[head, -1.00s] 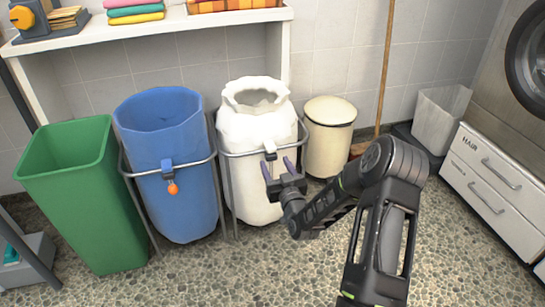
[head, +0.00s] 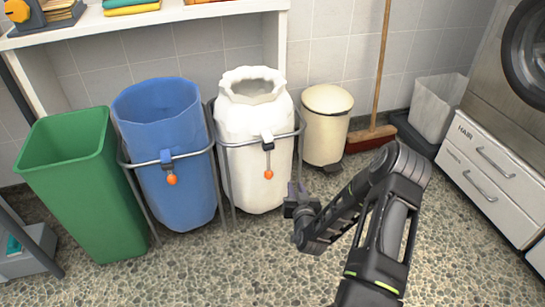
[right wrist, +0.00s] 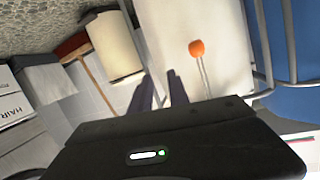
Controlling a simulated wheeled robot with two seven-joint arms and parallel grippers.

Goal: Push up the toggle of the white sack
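The white sack (head: 250,185) hangs in a grey metal frame beside the blue sack. Its dark toggle (head: 267,142) sits at the rim of the frame on the front, with an orange ball (head: 269,174) hanging below it on a cord. In the right wrist view the orange ball (right wrist: 197,49) and its cords show up close, beside the fingers. My right gripper (head: 297,188) is to the right of the ball and a little lower, apart from the sack. Its two fingers (right wrist: 161,88) are parted with nothing between them. My left gripper is out of view.
The blue sack (head: 185,200) with its own orange ball and a green bin (head: 85,190) stand to the left. A cream pedal bin (head: 325,125) is just right of the white sack. A broom (head: 382,70) leans behind. The speckled floor (head: 230,270) in front is clear.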

